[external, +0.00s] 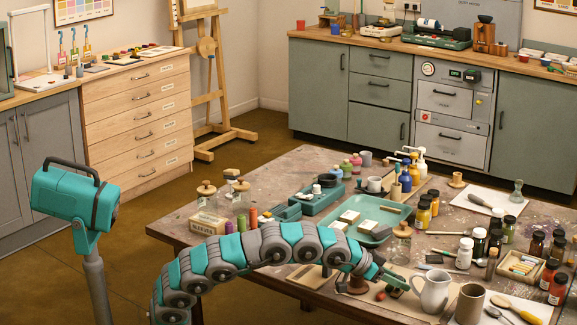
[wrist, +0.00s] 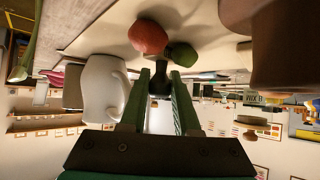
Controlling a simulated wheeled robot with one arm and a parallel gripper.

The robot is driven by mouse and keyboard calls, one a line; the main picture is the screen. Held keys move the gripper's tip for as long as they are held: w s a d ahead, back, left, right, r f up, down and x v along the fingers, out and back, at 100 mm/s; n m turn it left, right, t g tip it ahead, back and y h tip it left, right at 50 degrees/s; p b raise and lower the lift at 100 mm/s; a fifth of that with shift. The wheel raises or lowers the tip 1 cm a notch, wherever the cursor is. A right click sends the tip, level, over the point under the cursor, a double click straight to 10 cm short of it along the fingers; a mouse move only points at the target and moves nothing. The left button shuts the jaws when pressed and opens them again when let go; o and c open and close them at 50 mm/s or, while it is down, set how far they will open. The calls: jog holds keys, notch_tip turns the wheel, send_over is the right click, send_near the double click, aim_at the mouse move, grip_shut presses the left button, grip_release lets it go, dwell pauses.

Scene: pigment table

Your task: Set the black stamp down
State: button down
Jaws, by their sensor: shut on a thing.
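My gripper (wrist: 160,95) is shut on the black stamp (wrist: 159,84), a small dark thing between the green fingertips in the wrist view, which is upside down. In the external view my gripper (external: 397,285) is low over the pale sheet at the table's front; the stamp is too small to make out there. I cannot tell whether the stamp touches the sheet. A red rounded thing (wrist: 148,38) and a green one (wrist: 183,54) are close beyond the fingertips.
A white mug (external: 434,291) stands just right of my gripper. A dark brown thing (external: 355,286) stands to its left. The pale sheet (external: 405,309) has some bare room in front. A teal tray (external: 376,235) lies farther back, with jars and bottles to the right.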

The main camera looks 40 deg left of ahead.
aim_at(399, 276)
jog(key=shift+r+p, duration=0.8)
jog(key=shift+r, duration=4.2)
jog(key=w+a+n+t+y+p, duration=0.1)
jog(key=w+a+n+y, duration=0.2)
jog(key=w+a, duration=0.75)
jog(key=w+a+n+t+y, duration=0.1)
jog(key=w+a+n+y, duration=0.2)
jog(key=a, duration=1.4)
jog(key=w+a+n+t+y+p, duration=0.1)
jog(key=w+a+n+y, duration=0.15)
jog(key=w+a, duration=0.85)
jog(key=shift+n+h, duration=0.25)
jog(key=shift+s+a+f+b, duration=0.2)
jog(key=shift+s+a+f, duration=0.35)
jog(key=shift+f, duration=1.1)
jog(key=shift+s+a+f+b, duration=0.15)
jog(key=shift+s+a+f, duration=0.35)
jog(key=shift+f, duration=1.15)
jog(key=shift+s+a+f+b, duration=0.25)
jog(key=shift+s+f, duration=0.45)
jog(key=shift+f, duration=0.95)
jog(key=shift+f, duration=0.1)
